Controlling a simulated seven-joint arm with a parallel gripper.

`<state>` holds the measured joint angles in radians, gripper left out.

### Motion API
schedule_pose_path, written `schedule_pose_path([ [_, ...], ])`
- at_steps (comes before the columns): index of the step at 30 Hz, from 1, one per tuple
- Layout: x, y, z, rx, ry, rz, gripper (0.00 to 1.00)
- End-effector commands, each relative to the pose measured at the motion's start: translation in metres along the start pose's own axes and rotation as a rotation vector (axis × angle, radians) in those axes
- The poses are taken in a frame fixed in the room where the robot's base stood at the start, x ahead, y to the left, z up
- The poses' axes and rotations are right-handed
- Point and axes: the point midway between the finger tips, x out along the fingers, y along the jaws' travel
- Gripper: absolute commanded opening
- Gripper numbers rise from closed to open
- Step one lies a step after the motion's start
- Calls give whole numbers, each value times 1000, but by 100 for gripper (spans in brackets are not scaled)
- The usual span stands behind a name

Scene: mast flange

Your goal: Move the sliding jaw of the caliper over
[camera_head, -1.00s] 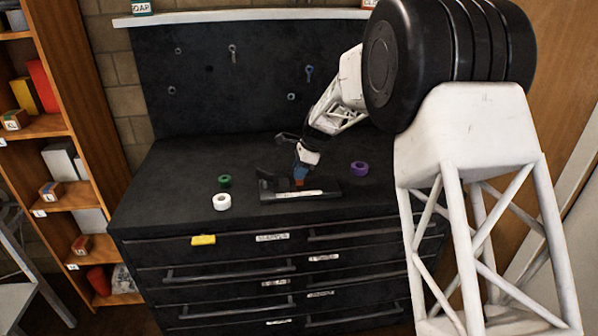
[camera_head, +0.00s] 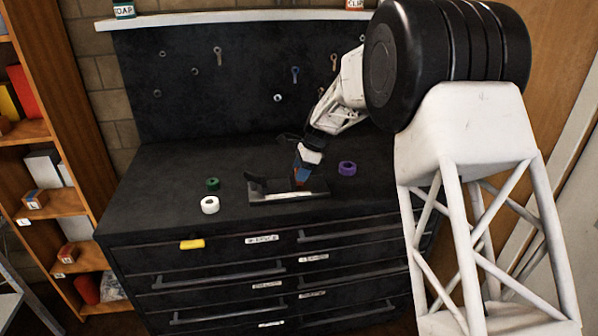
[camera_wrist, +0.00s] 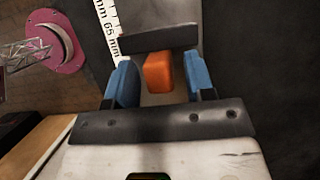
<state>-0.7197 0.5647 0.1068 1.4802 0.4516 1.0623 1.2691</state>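The caliper (camera_head: 262,197) lies on the dark bench top, a dark bar with a white scale strip and an upright jaw at its left end. The scale also shows in the wrist view (camera_wrist: 108,24), with a "65" mark. The sliding jaw (camera_wrist: 157,38) is a dark grey block with an orange knob (camera_wrist: 158,72). My gripper (camera_head: 301,177) points down over the caliper's right half. In the wrist view its blue fingers (camera_wrist: 161,80) stand on either side of the orange knob, with a visible gap on each side. The fingertips partly hide the knob in the head view.
A white ring (camera_head: 209,205), a green ring (camera_head: 213,184) and a purple ring (camera_head: 347,168) lie on the bench around the caliper. A yellow piece (camera_head: 191,244) is at the bench's front. A pegboard (camera_head: 200,110) stands behind; shelves (camera_head: 45,205) stand left.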

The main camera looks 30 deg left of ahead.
Motion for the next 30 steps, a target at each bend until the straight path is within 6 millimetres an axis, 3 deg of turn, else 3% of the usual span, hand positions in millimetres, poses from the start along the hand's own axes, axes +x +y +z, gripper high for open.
schedule_pose_path([
  [14,-6,0,1,-1,-1,0,51],
  [30,-67,0,1,0,-1,0,51],
])
